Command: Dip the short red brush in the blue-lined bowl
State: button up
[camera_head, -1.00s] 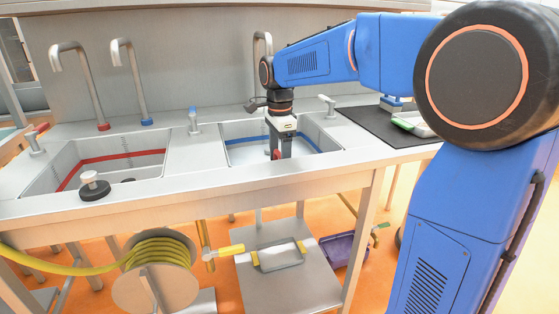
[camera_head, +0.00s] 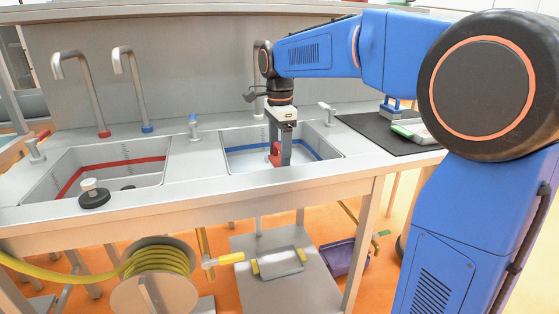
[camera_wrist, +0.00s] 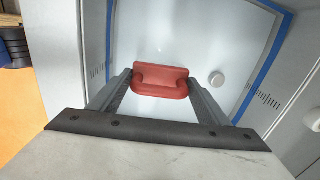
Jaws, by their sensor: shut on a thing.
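My gripper (camera_head: 279,160) points down into the blue-lined bowl (camera_head: 238,158), the right basin of the steel counter. It is shut on the short red brush (camera_head: 275,154). In the wrist view the brush (camera_wrist: 161,80) lies crosswise between my two fingertips. The bowl's blue line (camera_wrist: 250,70) and pale floor show around the brush. The brush's underside is hidden, and I cannot tell whether it touches anything in the bowl.
Taps (camera_head: 131,90) stand behind. A black mat (camera_head: 372,132) with a green-and-white thing (camera_head: 408,130) is at right.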

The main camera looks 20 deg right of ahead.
jog(key=shift+r, duration=5.3)
notch_tip(320, 180, up, 4)
